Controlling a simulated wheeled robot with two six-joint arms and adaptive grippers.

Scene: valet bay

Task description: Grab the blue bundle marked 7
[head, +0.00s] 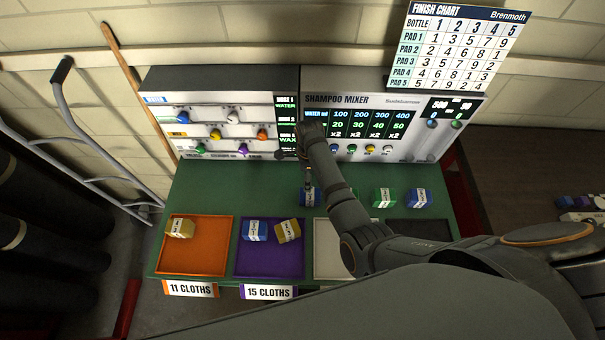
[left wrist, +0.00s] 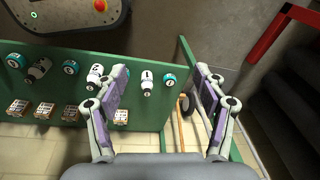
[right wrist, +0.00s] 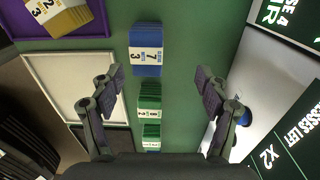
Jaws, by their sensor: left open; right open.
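A blue bundle (right wrist: 146,50) with a white band showing a 7 and a 3 lies on the green bench top in the right wrist view. My right gripper (right wrist: 158,82) is open and empty, with the bundle beyond its fingertips, nearer the left finger. In the head view a blue bundle (head: 307,198) lies at the end of my right arm, partly hidden by it. My left gripper (left wrist: 160,78) is open and empty in the left wrist view, above a different green rack, and is not seen in the head view.
Two green bundles (right wrist: 149,98) (right wrist: 151,130) lie in line with the blue one. Another blue bundle (head: 419,198) lies at the right. Orange (head: 200,262) and purple (head: 268,264) trays hold bundles. The shampoo mixer (head: 365,100) stands behind. Bottles (left wrist: 146,82) stand on the left rack.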

